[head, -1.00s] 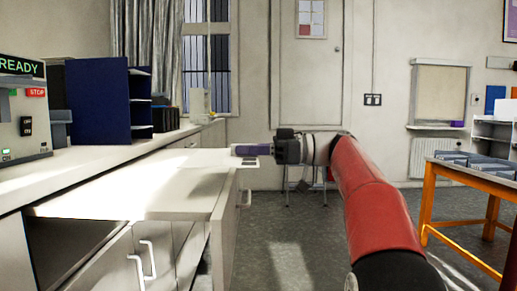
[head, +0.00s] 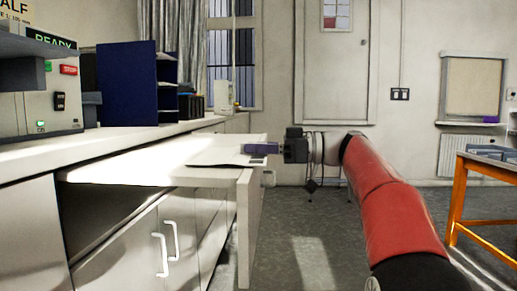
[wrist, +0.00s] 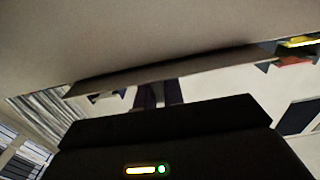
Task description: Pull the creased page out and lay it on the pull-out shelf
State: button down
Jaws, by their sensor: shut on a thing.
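The creased page (head: 222,152) is a pale sheet at the right end of the white pull-out shelf (head: 130,172) in the head view. Its near edge shows a dark line, and I cannot tell whether it lies flat on the shelf or just above it. My gripper (head: 256,149), with purple fingers, is shut on the page's right side by the shelf's end. In the wrist view the purple fingers (wrist: 158,97) show partly under a broad pale surface; I cannot tell whether that is page or shelf. The fingertips are hidden there.
A control machine (head: 45,95) and a dark blue sorter (head: 127,92) stand on the counter at left. White cabinet doors (head: 165,240) are below the shelf. An orange-legged table (head: 460,200) stands at right.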

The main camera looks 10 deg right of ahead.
jog(key=c, duration=1.4)
grip_release()
jog(key=shift+c, duration=0.2)
jog(key=v, duration=0.8)
